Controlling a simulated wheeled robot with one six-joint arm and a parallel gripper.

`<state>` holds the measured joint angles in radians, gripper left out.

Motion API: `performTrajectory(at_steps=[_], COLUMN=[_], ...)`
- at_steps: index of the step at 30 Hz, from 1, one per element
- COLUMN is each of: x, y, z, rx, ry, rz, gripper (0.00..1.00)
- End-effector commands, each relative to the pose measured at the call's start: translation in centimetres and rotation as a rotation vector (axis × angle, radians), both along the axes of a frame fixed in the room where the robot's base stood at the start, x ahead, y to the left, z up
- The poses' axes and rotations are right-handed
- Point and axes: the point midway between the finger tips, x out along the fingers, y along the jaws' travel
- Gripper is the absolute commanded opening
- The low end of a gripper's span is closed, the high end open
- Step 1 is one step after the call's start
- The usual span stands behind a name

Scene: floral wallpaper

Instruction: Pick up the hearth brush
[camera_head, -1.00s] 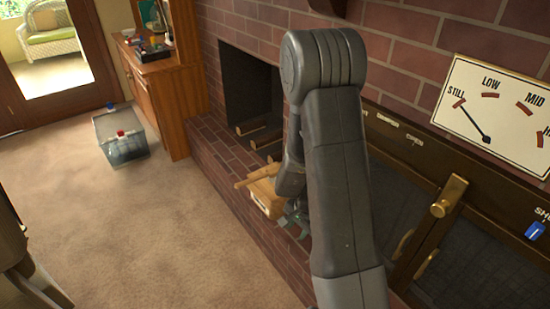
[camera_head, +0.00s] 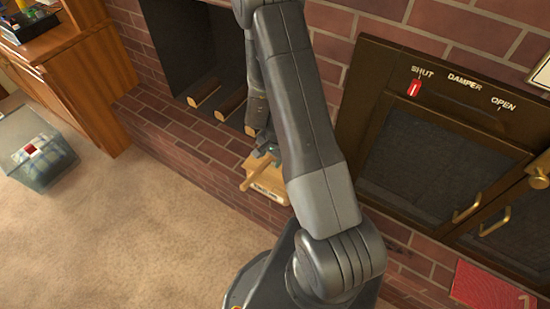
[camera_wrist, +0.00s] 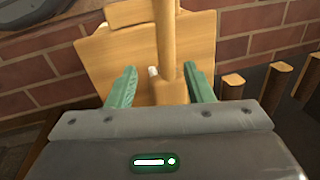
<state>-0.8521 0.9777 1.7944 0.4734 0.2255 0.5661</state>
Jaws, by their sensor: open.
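A light wooden handle (camera_wrist: 166,45), which looks like the hearth brush's, runs upright between my gripper's green fingers in the wrist view. My gripper (camera_wrist: 160,76) is open, with a finger on each side of the handle and gaps visible between. Behind the handle is a tan wooden block or board (camera_wrist: 110,55). In the head view, the labelled wooden block (camera_head: 265,192) sits at the brick hearth, just below my gripper (camera_head: 262,157). The bristles are not visible, and my arm hides part of the area.
Several logs (camera_head: 203,93) lie at the dark fireplace opening behind my gripper; log ends (camera_wrist: 280,85) also show in the wrist view. A damper panel (camera_head: 440,140) with brass handles is at the right. A clear bin (camera_head: 35,150) stands on the carpet at the left.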

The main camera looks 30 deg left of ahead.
Motion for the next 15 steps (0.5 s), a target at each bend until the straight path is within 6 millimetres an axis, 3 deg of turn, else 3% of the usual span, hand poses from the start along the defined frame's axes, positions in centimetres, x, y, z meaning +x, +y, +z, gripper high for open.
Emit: performTrajectory(at_steps=[9, 15], x=[0.4, 0.4], y=[1.0, 1.3], z=[-4.0, -4.9], rx=[-0.001, 0.000], ry=[0.001, 0.000], rz=[0.000, 0.000], gripper=[0.47, 0.47])
